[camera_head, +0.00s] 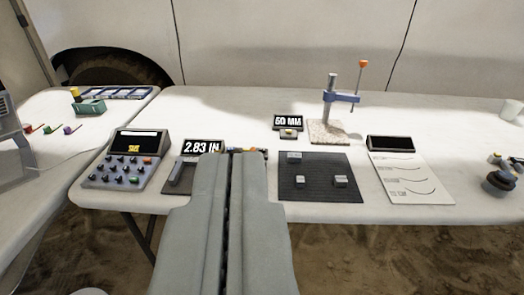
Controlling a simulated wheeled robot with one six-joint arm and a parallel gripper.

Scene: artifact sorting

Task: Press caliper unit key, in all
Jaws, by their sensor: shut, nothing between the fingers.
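The caliper display (202,147) reads "2.83 IN" and stands on the white table, left of the middle. A dark base (182,175) with a grey bar lies in front of it and is partly covered by my gripper. My gripper (238,156) is shut and empty. It reaches up from the bottom of the view, and its tips overlap the right side of the caliper station. The unit key itself cannot be made out; my gripper may hide it. I cannot tell whether the tips touch anything.
Left of the caliper stands a keypad console (123,163). To the right are a black mat (312,183) with small grey blocks, a "50 MM" display (288,122), a stand with an orange knob (335,105), and a chart sheet (413,180) with a dark display.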

